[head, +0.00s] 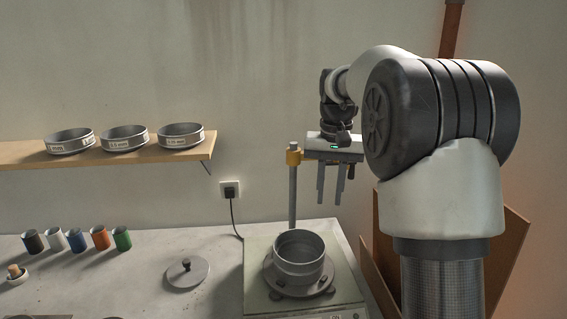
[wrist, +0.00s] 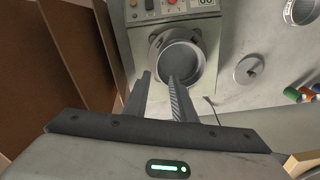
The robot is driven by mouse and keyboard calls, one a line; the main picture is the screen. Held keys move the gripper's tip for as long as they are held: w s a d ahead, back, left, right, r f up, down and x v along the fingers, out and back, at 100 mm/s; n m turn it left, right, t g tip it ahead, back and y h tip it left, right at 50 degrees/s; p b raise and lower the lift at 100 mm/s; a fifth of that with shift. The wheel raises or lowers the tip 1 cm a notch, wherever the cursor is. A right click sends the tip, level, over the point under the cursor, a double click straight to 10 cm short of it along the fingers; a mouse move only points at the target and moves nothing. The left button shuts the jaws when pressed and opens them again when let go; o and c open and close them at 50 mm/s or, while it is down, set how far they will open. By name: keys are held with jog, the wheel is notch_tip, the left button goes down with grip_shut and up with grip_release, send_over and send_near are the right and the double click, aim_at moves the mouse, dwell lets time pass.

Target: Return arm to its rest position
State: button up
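My arm reaches up and over the bench from the right side of the head view. My gripper (head: 330,200) hangs with its fingers pointing down, above and behind the machine with the round pan, clear of the bench. In the wrist view my gripper (wrist: 160,77) shows two dark fingers with a gap between them and nothing held. The grey pan (head: 300,262) sits on the machine's round plate. It also shows beyond the fingertips in the wrist view (wrist: 180,65), apart from them as far as I can tell.
A wall shelf (head: 110,158) holds three labelled sieves. A lid (head: 187,273), several coloured cups (head: 77,240) and a small cork-topped pot (head: 15,274) are on the bench. Brown panels (head: 505,250) stand at right.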

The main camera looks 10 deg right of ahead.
jog(key=s+a+r+t, duration=0.1)
jog(key=s+a+r, duration=0.1)
jog(key=s+r, duration=0.45)
jog(key=s+a+f+n+t, duration=0.1)
jog(key=s+f+t, duration=0.1)
jog(key=s, duration=0.9)
jog(key=s+a+f+n+t+p, duration=0.1)
jog(key=s+a+n+t, duration=0.1)
jog(key=s, duration=0.9)
jog(key=shift+s+f, duration=0.3)
jog(key=shift+f, duration=0.1)
